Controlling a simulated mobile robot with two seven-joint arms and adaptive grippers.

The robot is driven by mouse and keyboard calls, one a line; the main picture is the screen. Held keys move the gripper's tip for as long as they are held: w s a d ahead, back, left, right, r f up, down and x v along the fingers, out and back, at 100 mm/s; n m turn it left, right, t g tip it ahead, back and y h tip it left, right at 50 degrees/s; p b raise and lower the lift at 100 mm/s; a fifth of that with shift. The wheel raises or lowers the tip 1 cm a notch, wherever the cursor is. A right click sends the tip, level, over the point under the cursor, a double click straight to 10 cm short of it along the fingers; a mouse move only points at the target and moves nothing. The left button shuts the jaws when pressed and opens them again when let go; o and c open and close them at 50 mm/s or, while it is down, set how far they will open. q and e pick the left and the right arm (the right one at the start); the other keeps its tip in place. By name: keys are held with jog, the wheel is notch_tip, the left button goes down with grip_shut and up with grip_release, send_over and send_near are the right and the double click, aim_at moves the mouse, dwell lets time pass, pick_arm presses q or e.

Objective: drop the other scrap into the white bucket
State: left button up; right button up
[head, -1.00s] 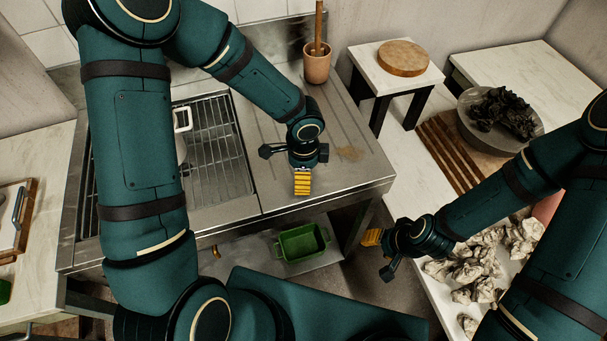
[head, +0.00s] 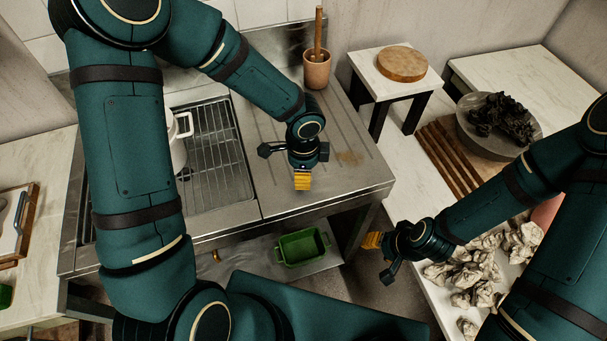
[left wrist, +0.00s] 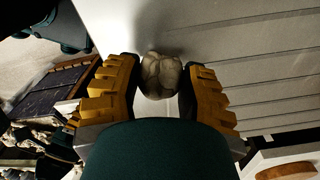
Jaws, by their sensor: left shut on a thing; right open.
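My left gripper (head: 302,181) is over the steel drainboard (head: 340,190), to the right of the sink rack. In the left wrist view (left wrist: 160,82) its yellow-padded fingers are shut on a pale grey, lumpy scrap (left wrist: 161,75). The scrap is hidden in the head view. A white vessel with a side handle, seemingly the white bucket (head: 180,148), stands at the sink rack, left of my left gripper and partly hidden by my left arm. My right gripper (head: 379,256) is open and empty, beside the right-hand counter.
Several crumpled pale lumps (head: 465,275) lie on the right counter. A bowl (head: 545,128) of dark clay stands farther back. A green tub (head: 302,248) sits on the lower shelf. A terracotta pot (head: 317,70) with a wooden tool stands at the drainboard's back. The wire rack (head: 220,150) is largely bare.

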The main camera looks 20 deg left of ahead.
pick_arm(q)
notch_tip(320, 180, up, 8)
jog(key=shift+f+p, duration=0.1)
jog(key=shift+p, duration=0.75)
jog(key=shift+f, duration=0.1)
jog(key=n, duration=0.1)
jog(key=a+f+n, duration=0.1)
jog(key=n, duration=0.2)
jog(key=a+f+n, duration=0.1)
jog(key=n, duration=0.3)
jog(key=shift+w+a+f, duration=0.1)
jog(key=shift+a+f, duration=0.1)
jog(key=shift+a, duration=0.2)
jog(key=a+n, duration=0.1)
jog(key=n, duration=0.1)
jog(key=f+n, duration=0.1)
jog(key=n, duration=0.1)
jog(key=a+f+n, duration=0.1)
jog(key=n, duration=0.2)
jog(key=shift+a, duration=0.3)
